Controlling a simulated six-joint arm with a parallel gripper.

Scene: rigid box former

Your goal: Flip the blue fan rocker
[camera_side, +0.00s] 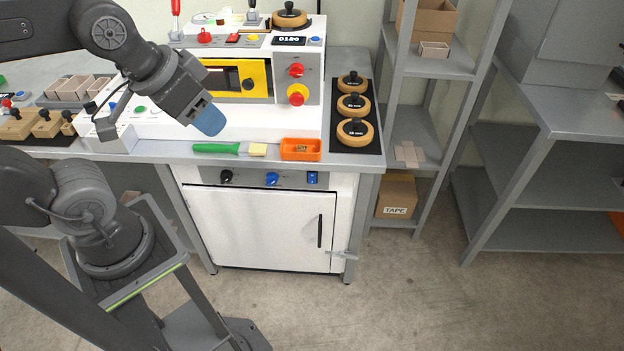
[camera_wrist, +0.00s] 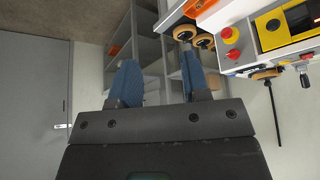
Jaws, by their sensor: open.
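The blue fan rocker (camera_side: 312,178) appears to be the small blue rectangular switch at the right end of the grey strip under the bench top. A round blue knob (camera_side: 271,178) and a black knob (camera_side: 226,176) sit to its left. My gripper (camera_side: 208,120) is above the bench, up and left of the rocker and well apart from it. In the wrist view my gripper (camera_wrist: 160,84) has its two blue fingers apart with nothing between them. The rocker is not visible in the wrist view, and its tilt is too small to tell.
A green-handled brush (camera_side: 216,148) and an orange tray (camera_side: 300,149) lie along the bench's front edge above the strip. Several round wooden-rimmed weights (camera_side: 355,131) stand on a dark mat at right. A white cabinet door (camera_side: 258,226) is below. Free floor lies in front.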

